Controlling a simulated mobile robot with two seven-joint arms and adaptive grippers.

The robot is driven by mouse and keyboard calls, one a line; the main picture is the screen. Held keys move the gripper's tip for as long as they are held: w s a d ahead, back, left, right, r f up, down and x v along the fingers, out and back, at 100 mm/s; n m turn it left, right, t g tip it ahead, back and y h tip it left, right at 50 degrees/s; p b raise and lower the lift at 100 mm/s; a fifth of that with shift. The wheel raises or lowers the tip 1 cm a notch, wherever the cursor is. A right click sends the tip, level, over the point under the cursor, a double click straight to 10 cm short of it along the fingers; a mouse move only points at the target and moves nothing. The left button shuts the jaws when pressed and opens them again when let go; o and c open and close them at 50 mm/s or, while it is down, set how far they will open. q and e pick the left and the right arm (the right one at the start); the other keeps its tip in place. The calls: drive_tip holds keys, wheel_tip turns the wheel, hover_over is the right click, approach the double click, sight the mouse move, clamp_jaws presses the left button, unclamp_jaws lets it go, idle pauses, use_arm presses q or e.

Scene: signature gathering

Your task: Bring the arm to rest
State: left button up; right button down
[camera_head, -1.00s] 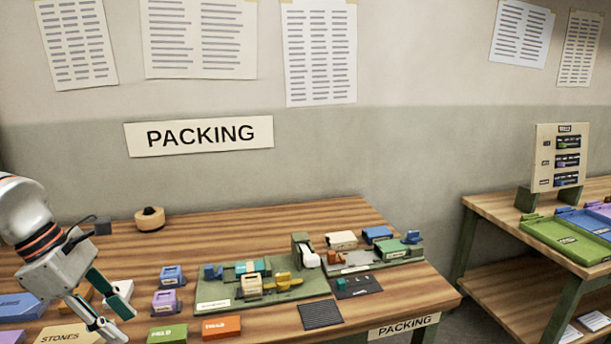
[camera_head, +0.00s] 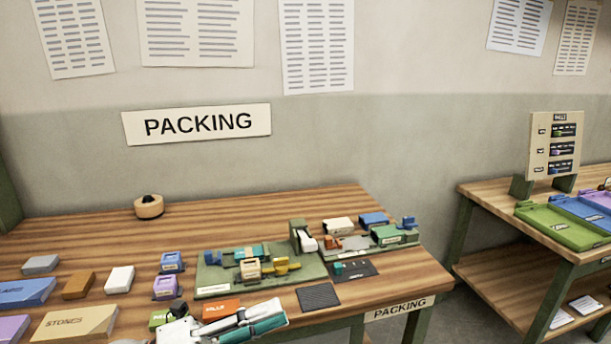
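My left gripper (camera_head: 262,320) shows at the bottom of the head view, in front of the packing table's (camera_head: 346,195) near edge. Its white and green fingers point right and lie close together in this view. I cannot tell whether they are parted, and I see nothing held between them. The gripper partly covers a green FIELD block (camera_head: 158,318) and sits just below an orange block (camera_head: 221,308). My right gripper is not in view.
Green fixture boards (camera_head: 215,290) with small coloured parts, a dark ribbed pad (camera_head: 318,297) and several blocks such as the STONES block (camera_head: 75,323) lie on the table. A roll (camera_head: 149,206) stands at the back. A second table at right holds trays (camera_head: 560,228).

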use_arm(q)
drive_tip(key=w+a+f+n+t+y, duration=0.2)
drive_tip(key=a+f+n+t+y, duration=0.25)
drive_tip(key=f+n, duration=0.5)
drive_tip(key=w+a+f+n+t+y, duration=0.1)
drive_tip(key=a+f+n+t+y, duration=0.35)
drive_tip(key=n, duration=0.75)
drive_tip(key=s+a+f+n+g+y, duration=0.2)
drive_tip(key=s+f+n+y, duration=0.2)
drive_tip(key=s+f, duration=0.3)
drive_tip(key=s+a+f+n+g+y, duration=0.2)
drive_tip(key=s+f+n+y, duration=0.2)
drive_tip(key=f, duration=1.2)
drive_tip(key=s+n, duration=0.2)
drive_tip(key=s, duration=0.1)
drive_tip(key=shift+s+a+f+n, duration=0.2)
drive_tip(key=shift+a+f+n, duration=0.05)
drive_tip(key=shift+a+n, duration=0.15)
